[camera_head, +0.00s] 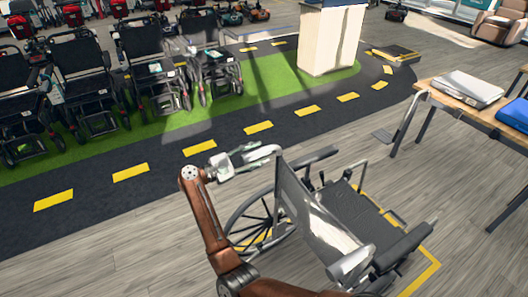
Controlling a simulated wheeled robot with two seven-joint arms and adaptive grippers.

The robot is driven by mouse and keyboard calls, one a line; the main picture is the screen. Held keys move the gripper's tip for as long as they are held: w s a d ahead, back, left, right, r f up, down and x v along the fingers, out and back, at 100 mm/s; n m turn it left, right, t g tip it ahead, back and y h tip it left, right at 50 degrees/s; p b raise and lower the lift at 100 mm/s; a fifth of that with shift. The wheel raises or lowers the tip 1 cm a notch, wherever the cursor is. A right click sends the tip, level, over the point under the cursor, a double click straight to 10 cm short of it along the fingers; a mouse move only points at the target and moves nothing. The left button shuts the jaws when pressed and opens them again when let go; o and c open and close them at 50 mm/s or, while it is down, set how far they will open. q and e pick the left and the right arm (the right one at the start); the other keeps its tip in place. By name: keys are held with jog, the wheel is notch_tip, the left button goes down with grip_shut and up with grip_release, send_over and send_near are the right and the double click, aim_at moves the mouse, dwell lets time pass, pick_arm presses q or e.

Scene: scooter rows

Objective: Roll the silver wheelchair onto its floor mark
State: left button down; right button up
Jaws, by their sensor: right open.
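The silver wheelchair (308,215) stands at the lower middle with its backrest toward me and its dark seat facing the upper right. A large spoked wheel shows on its left side. A yellow floor outline (428,274) shows around and under the chair; parts are hidden by the chair, so I cannot tell how well the chair lines up with it. My right gripper (250,154) is open at the chair's far-left push handle, near the curved grey tube. I cannot tell whether it touches the handle. My left gripper is not in view.
A wooden table (451,103) with a grey case (468,88) and a blue item (516,114) stands at right. A dark lane with yellow dashes (258,127) crosses behind the chair. Several black wheeled chairs (85,78) stand on green floor at left.

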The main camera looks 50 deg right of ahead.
aim_at(264, 151)
jog(key=shift+x, duration=1.55)
jog(key=shift+c, duration=0.3)
grip_shut()
